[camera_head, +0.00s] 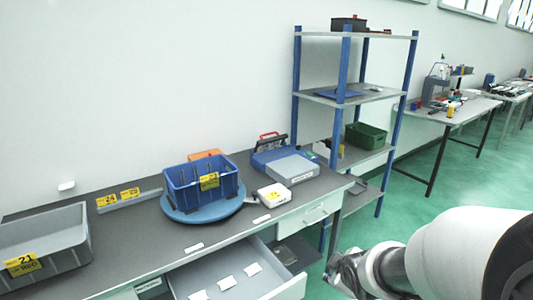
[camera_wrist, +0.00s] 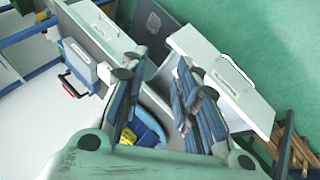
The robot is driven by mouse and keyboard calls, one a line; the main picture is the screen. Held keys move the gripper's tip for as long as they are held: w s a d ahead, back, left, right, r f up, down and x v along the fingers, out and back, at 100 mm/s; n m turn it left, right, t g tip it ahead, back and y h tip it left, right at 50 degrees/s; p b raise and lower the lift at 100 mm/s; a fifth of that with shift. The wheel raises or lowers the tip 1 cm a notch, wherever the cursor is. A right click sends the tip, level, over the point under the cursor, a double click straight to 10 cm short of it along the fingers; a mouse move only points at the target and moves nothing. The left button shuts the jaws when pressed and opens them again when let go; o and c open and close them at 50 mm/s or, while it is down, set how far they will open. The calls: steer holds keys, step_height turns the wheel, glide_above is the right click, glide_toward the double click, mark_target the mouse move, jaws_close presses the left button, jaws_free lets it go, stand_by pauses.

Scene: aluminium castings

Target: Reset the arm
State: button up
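My arm comes in from the lower right of the head view, and my gripper (camera_head: 347,272) hangs in front of the workbench, beside the pulled-out drawer (camera_head: 282,288). In the wrist view my gripper (camera_wrist: 160,62) has its two blue-grey fingers apart. I see nothing held between them. Part of a blue round surface and a yellow label show behind the fingers. The arm covers part of the green floor in the head view.
On the workbench (camera_head: 120,245) stand a grey bin (camera_head: 75,255), a blue bin (camera_head: 185,198) on a blue turntable (camera_head: 180,213), a white box (camera_head: 272,194) and a blue case (camera_head: 265,160). A shelf rack (camera_head: 346,60) stands behind. Green floor (camera_head: 450,190) is open at right.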

steer(key=s+a+r+m+g, duration=0.1)
steer(key=s+r+m, duration=0.2)
steer(key=s, duration=0.5)
steer(key=s+a+r+m+g, duration=0.1)
steer(key=s+r+m, duration=0.2)
steer(key=s, duration=0.5)
steer(key=s+a+r+m+g, duration=0.1)
steer(key=s+r+m, duration=0.2)
steer(key=s, duration=0.5)
steer(key=shift+s+a+r+m+y, duration=0.2)
steer(key=shift+r+m+y, duration=0.15)
steer(key=shift+m, duration=0.45)
